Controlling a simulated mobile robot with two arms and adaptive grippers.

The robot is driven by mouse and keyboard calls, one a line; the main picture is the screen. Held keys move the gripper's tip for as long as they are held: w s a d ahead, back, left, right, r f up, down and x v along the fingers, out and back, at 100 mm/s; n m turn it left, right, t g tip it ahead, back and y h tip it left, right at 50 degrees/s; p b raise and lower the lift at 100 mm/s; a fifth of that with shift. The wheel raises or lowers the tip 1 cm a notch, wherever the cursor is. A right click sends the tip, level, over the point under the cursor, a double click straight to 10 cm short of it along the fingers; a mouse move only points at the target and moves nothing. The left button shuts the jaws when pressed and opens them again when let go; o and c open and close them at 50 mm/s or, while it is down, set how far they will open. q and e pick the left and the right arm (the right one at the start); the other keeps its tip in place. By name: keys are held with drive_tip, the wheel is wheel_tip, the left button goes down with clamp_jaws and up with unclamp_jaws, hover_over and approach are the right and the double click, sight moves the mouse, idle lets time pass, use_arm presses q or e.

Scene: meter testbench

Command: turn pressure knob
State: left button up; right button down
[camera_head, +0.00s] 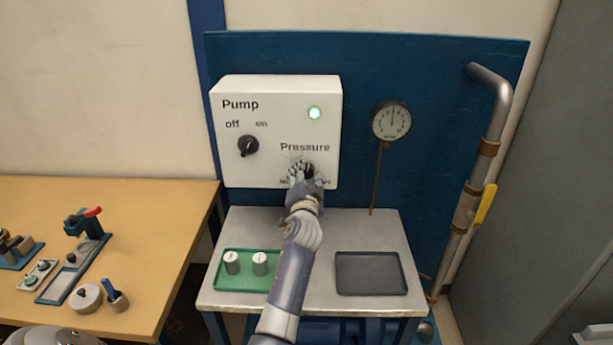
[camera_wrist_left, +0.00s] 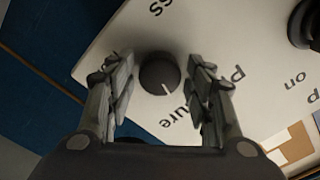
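The pressure knob (camera_wrist_left: 160,74) is a round black knob with a white pointer line on the white control box (camera_head: 228,92). In the head view the knob (camera_head: 308,170) is partly hidden by my left gripper (camera_head: 301,170). In the left wrist view my left gripper (camera_wrist_left: 160,88) is open, with one finger on each side of the knob and visible gaps between. The fingers seem apart from the knob. My right gripper is not in view.
The pump knob (camera_head: 248,146) and a lit green lamp (camera_head: 314,113) are on the box. A pressure gauge (camera_head: 391,121) stands to the right. Below, the bench (camera_head: 322,222) bears a green tray (camera_head: 232,284) with two cylinders and an empty dark tray (camera_head: 370,273).

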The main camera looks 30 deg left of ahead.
use_arm(q)
drive_tip(key=c, duration=0.6)
drive_tip(key=shift+m, duration=0.7)
drive_tip(key=o, duration=1.1)
drive_tip(key=v, duration=1.2)
drive_tip(key=shift+s, duration=0.1)
